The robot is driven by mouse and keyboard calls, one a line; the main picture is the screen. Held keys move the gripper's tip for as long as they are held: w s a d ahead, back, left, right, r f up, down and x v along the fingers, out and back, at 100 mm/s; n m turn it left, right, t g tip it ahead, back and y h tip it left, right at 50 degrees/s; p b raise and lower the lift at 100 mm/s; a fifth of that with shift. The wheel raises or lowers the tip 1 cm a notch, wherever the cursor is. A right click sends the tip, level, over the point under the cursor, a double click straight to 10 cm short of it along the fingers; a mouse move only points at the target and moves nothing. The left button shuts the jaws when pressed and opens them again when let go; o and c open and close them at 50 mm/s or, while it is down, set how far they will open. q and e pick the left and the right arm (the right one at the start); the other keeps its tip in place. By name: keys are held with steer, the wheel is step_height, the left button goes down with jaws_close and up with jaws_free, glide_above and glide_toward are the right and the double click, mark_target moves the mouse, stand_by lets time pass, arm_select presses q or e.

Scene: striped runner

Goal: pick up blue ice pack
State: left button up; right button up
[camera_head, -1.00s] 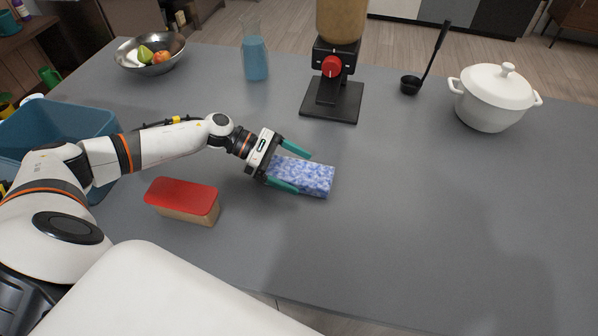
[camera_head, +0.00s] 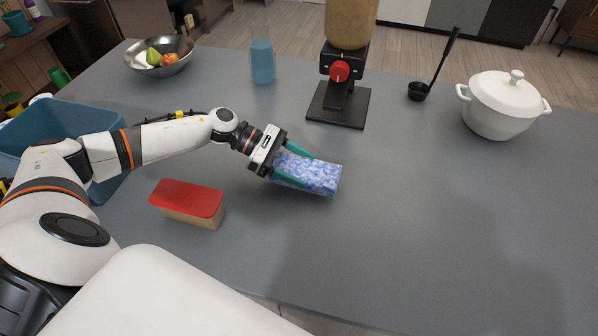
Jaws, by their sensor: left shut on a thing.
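The blue ice pack (camera_head: 318,177) is a flat, mottled blue and white block near the middle of the grey table. My left gripper (camera_head: 304,170) reaches it from the left. Its two green fingers are shut on the left part of the pack, one on the far side and one on the near side. The right part of the pack sticks out past the fingertips. I cannot tell whether the pack is clear of the tabletop. My right gripper is not in view.
A red-lidded box (camera_head: 187,203) lies near my left forearm, and a blue bin (camera_head: 103,118) stands at the left. A fruit bowl (camera_head: 159,68), a blue-filled carafe (camera_head: 262,62), a dispenser (camera_head: 338,100), a ladle (camera_head: 418,91) and a white pot (camera_head: 500,108) stand farther back. The right front table is clear.

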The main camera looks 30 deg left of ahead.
mark_target(298, 168)
arm_select(q)
step_height(298, 168, up, 16)
steer(key=b, duration=0.2)
steer(key=shift+f, duration=0.15)
